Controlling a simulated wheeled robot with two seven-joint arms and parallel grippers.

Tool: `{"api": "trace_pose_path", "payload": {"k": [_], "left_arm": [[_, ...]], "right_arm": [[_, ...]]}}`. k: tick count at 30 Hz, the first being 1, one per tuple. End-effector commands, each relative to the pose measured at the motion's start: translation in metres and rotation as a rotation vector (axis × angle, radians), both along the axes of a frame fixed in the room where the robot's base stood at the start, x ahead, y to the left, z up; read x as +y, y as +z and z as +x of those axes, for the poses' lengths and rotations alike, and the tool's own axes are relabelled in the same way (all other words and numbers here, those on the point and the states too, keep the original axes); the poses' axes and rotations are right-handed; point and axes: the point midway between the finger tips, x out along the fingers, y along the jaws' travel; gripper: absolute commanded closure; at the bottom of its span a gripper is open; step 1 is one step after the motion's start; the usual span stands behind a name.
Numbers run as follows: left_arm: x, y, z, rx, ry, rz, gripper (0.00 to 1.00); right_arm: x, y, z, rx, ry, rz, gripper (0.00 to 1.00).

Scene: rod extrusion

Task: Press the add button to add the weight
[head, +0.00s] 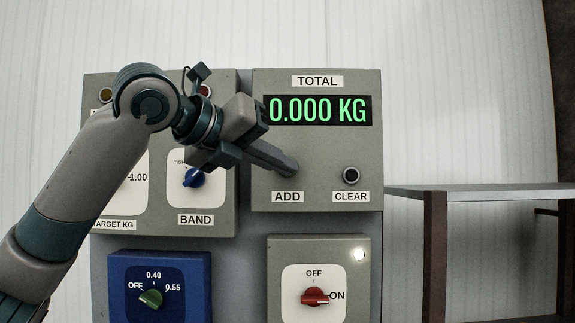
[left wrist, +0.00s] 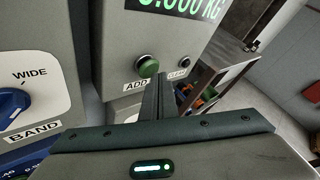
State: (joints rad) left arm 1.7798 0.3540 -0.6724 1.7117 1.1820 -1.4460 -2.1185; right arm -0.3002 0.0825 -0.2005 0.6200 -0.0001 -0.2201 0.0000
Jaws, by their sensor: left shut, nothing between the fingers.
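The grey total panel (head: 318,150) has a green-lit display (head: 318,110) reading 0.000 KG. The ADD label (head: 287,197) sits low on this panel. The green add button (left wrist: 148,67) shows in the left wrist view above its label; in the head view my gripper hides it. My left gripper (head: 290,168) is shut and empty, with its fingertips in front of the add button's place. In the left wrist view its fingers (left wrist: 159,88) point up just right of the button. I cannot tell whether they touch it. My right gripper is not in view.
The dark clear button (head: 351,175) is right of the add button. A panel with a blue band knob (head: 193,178) is at left. Below are a blue box with a green knob (head: 151,298) and a red ON/OFF knob (head: 315,297). A table (head: 480,191) stands right.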

Motion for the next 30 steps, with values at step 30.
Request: {"api": "trace_pose_path", "payload": {"k": [30], "left_arm": [[0.0002,0.0008,0.0065,-0.001,0.000,-0.001,1.00]], "right_arm": [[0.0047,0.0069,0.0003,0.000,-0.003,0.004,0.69]]}}
